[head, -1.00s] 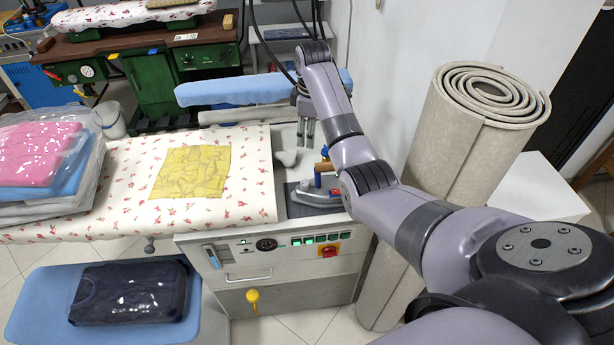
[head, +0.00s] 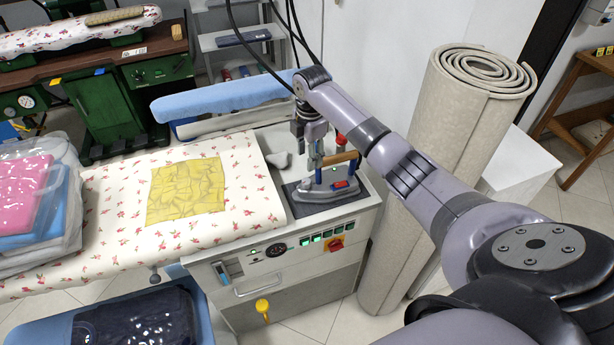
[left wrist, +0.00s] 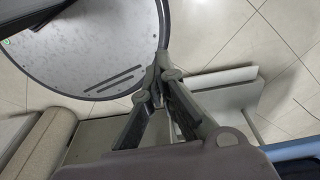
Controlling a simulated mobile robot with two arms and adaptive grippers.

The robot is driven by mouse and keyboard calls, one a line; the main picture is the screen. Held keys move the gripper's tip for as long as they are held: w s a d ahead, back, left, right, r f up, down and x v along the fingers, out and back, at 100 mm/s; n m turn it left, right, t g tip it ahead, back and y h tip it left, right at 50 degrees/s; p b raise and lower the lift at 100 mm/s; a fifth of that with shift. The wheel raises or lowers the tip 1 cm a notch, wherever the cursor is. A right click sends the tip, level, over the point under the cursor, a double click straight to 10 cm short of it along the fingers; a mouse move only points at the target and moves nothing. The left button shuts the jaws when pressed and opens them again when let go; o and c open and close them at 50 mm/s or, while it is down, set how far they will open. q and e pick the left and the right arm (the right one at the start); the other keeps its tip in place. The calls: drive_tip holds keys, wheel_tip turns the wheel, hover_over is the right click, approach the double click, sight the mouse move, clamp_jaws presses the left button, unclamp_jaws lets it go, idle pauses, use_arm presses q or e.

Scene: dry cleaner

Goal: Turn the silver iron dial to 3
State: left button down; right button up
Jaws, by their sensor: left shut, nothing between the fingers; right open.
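My right gripper (head: 316,168) is open and points down over the iron, just left of the handle. I cannot tell whether the fingers touch the iron. My left gripper (left wrist: 158,70) is shut and empty in the left wrist view, far from the iron, above the floor.
A yellow cloth (head: 186,190) lies on the floral table cover (head: 110,240). A control panel with a red switch (head: 335,244) is below the iron. A blue padded arm (head: 225,96) is behind. Rolled carpet (head: 440,170) stands close on the right. Bagged clothes (head: 35,190) lie left.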

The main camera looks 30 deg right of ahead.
sight(306, 181)
drive_tip(key=f, duration=0.6)
drive_tip(key=f+p, duration=0.1)
drive_tip(key=f, duration=0.2)
drive_tip(key=shift+w+a+f, duration=0.15)
drive_tip(key=shift+w+f, duration=0.15)
drive_tip(key=shift+f, duration=0.6)
use_arm(q)
drive_tip(key=shift+w+a+r, duration=0.7)
drive_tip(key=shift+w+a, duration=0.05)
use_arm(e)
clamp_jaws()
